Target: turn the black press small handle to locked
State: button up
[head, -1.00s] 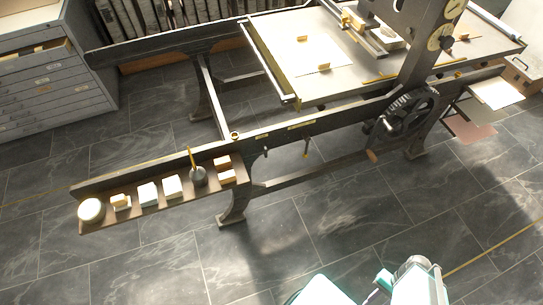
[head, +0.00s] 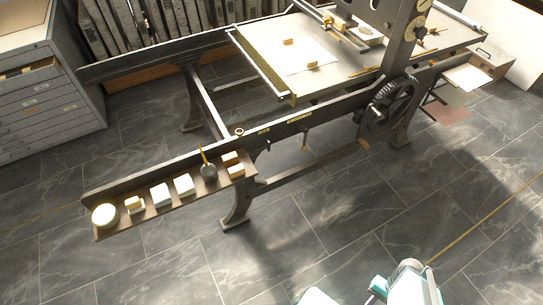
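The black press (head: 330,112) stands across the upper part of the head view, with a flat bed and a dark spoked wheel (head: 388,102) on its near side. Two small levers hang from the near rail: a short dark one (head: 267,146) left of the middle, and one with a brass-coloured part (head: 305,139) further right. I cannot tell which of them is the small handle, or whether it is locked. Only white and teal parts of my own arm show at the bottom edge. My gripper is not in view, and no part of me touches the press.
A tray (head: 125,228) on the press's left end holds white blocks, a round white tub (head: 105,215) and a dark pot. A grey drawer cabinet (head: 45,105) stands at left. A wooden box (head: 490,62) is at right. The tiled floor in front is clear.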

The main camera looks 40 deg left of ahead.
aim_at(267, 143)
jog(key=z, duration=0.9)
jog(key=k, duration=0.25)
jog(key=u, duration=3.75)
jog(key=i, duration=0.6)
jog(key=u, duration=0.05)
